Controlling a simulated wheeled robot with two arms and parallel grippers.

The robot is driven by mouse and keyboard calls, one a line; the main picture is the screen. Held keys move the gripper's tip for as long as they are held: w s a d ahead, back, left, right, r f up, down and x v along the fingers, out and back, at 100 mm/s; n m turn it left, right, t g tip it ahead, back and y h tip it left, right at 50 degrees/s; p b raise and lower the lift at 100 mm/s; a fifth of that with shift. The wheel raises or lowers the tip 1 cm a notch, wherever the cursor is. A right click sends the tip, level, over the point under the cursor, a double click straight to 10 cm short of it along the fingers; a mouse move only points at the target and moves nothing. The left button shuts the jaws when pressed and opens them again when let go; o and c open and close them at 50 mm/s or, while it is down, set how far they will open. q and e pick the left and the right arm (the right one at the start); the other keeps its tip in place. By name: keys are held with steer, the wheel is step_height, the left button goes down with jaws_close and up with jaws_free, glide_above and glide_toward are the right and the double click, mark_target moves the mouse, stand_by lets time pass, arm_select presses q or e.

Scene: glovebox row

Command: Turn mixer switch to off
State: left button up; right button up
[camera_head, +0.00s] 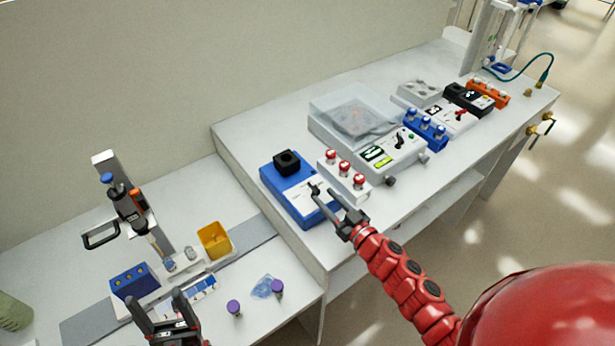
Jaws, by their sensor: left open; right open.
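The mixer (280,178) is a blue box with a black cup on top and a pale front panel, standing near the left end of the raised bench. My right gripper (324,198) is open, its two fingers reaching over the panel's right side. A small dark shape, possibly the switch, shows by the fingertips; its setting is too small to read, and I cannot tell whether the fingers touch it. My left gripper (163,312) is open and empty over the lower bench at the bottom left.
A rack with red-capped vials (344,172) stands close to the right of the mixer. A grey instrument with a clear lid (352,115) is behind it. A yellow container (214,240) and purple-capped vials (277,288) are on the lower bench.

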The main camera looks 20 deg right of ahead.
steer(key=p+x, duration=0.2)
steer(key=x, duration=0.6)
steer(key=shift+w+a, duration=0.2)
steer(key=shift+w, duration=0.1)
jaws_close()
